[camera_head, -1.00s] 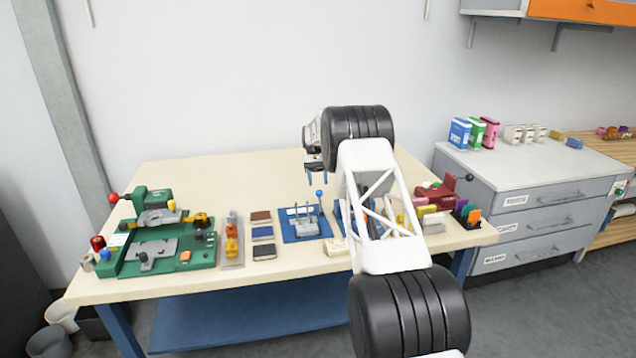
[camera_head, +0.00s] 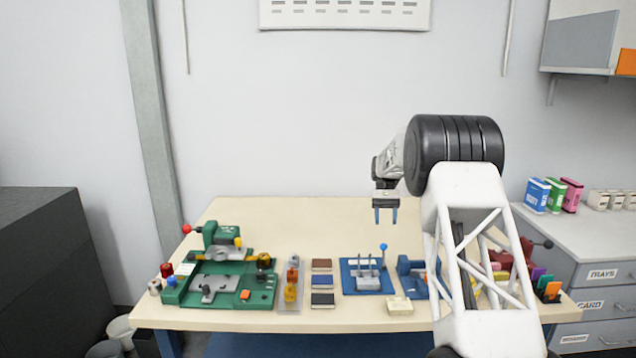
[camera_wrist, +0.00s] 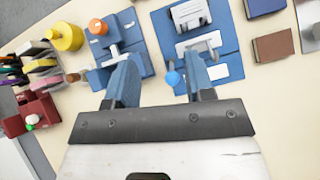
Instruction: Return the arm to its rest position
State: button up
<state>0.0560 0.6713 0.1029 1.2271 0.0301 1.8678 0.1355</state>
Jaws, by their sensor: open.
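My gripper (camera_head: 385,214) is open and empty, with its blue fingers pointing down above the back part of the workbench. In the wrist view the two fingers (camera_wrist: 158,84) are apart with nothing between them. My white arm stands in front of the right part of the bench and hides some of what lies there. Below the fingers are a blue fixture with upright pins (camera_head: 367,276) and a second blue fixture (camera_head: 411,274), both on the cream bench (camera_head: 300,215). In the wrist view a blue ball knob (camera_wrist: 172,79) shows between the fingers, lower down.
A green fixture (camera_head: 235,292) with a red knob stands at the bench's left. Beside it are a tray of orange parts (camera_head: 291,283) and several flat blocks (camera_head: 322,282). A grey drawer cabinet (camera_head: 590,275) stands right. The back of the bench is clear.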

jog(key=s+a+r+t, duration=0.1)
jog(key=s+r+t, duration=0.1)
jog(key=s+r, duration=0.6)
jog(key=s+a+r+n+t, duration=0.1)
jog(key=s+r+t, duration=0.15)
jog(key=s, duration=1.05)
jog(key=s+a+r+t, duration=0.1)
jog(key=s+r, duration=0.5)
jog(key=s, duration=0.4)
jog(key=s+f+t, duration=0.2)
jog(key=s+f, duration=0.1)
jog(key=s, duration=1.4)
jog(key=s+a+f+n+t+h, duration=0.1)
jog(key=s+f+t, duration=0.2)
jog(key=s, duration=1.4)
jog(key=shift+s+a+f, duration=0.2)
jog(key=shift+s+f, duration=0.05)
jog(key=shift+f, duration=0.45)
